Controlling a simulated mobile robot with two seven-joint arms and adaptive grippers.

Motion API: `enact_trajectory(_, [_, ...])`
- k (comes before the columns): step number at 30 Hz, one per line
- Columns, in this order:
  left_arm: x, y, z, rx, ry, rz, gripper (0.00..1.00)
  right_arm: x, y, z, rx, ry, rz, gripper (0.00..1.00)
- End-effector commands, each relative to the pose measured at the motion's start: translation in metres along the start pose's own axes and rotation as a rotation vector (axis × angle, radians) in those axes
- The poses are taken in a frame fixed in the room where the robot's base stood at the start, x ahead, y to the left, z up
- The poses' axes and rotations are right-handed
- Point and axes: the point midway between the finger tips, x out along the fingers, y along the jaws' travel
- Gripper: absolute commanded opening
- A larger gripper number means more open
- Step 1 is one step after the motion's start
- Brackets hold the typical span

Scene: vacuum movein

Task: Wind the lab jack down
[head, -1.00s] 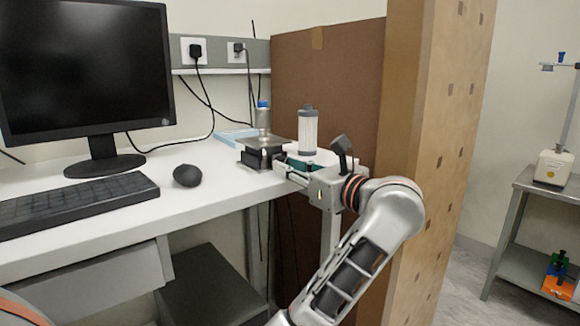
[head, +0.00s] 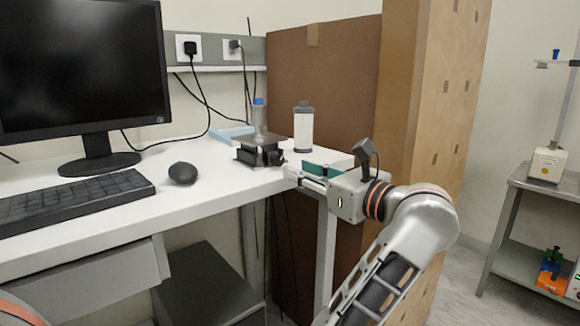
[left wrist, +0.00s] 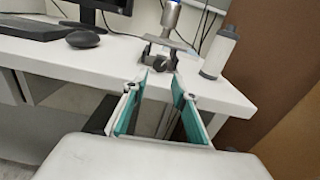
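The lab jack (head: 250,155) stands on the white desk near its right end. It has a dark top plate, and a bottle with a blue cap (head: 259,118) stands upright on it. Its dark knob (head: 276,158) faces my left gripper; it also shows in the left wrist view (left wrist: 161,64). My left gripper (head: 297,172) is at the desk's right front edge, a little short of the knob. In the left wrist view its teal-lined fingers (left wrist: 160,84) are apart and empty, with the knob beyond them, roughly between the tips. My right gripper is out of view.
A white canister (head: 303,130) stands right of the jack, near the gripper. A mouse (head: 183,173), keyboard (head: 75,202) and monitor (head: 80,70) are to the left. A brown panel (head: 325,85) closes off the right. The desk front (head: 215,190) is clear.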

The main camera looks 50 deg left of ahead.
Motion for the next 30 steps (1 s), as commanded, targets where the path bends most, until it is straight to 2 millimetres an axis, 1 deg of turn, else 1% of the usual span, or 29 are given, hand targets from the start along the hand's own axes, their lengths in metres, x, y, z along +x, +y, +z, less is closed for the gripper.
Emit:
enact_trajectory(1, [-0.012,-0.001,-0.001,0.002,0.004,-0.004,0.27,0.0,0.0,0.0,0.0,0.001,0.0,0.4])
enact_trajectory(6, [-0.042,0.0,-0.001,0.002,0.002,-0.001,0.27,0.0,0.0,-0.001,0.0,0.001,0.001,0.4])
enact_trajectory(9, [-0.054,0.0,-0.001,0.001,0.001,0.0,0.27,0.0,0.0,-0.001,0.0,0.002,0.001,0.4])
enact_trajectory(12, [-0.062,0.0,0.0,0.0,0.001,0.0,0.27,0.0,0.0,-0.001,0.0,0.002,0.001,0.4])
enact_trajectory(16, [-0.066,0.0,0.0,0.0,-0.001,0.001,0.27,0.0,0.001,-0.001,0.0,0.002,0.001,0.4])
enact_trajectory(22, [-0.066,0.0,0.0,0.0,-0.001,0.001,0.27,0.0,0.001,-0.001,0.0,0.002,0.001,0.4])
enact_trajectory(24, [-0.066,0.001,0.001,-0.002,-0.001,0.001,0.37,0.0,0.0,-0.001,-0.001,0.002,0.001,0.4])
enact_trajectory(26, [-0.066,0.001,0.007,-0.009,-0.002,0.001,0.37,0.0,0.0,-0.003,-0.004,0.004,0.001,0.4])
enact_trajectory(29, [-0.066,0.006,0.035,-0.044,-0.004,0.001,0.37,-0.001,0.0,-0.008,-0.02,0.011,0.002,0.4])
enact_trajectory(30, [-0.066,0.009,0.035,-0.039,-0.011,0.002,0.37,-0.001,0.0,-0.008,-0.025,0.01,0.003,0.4])
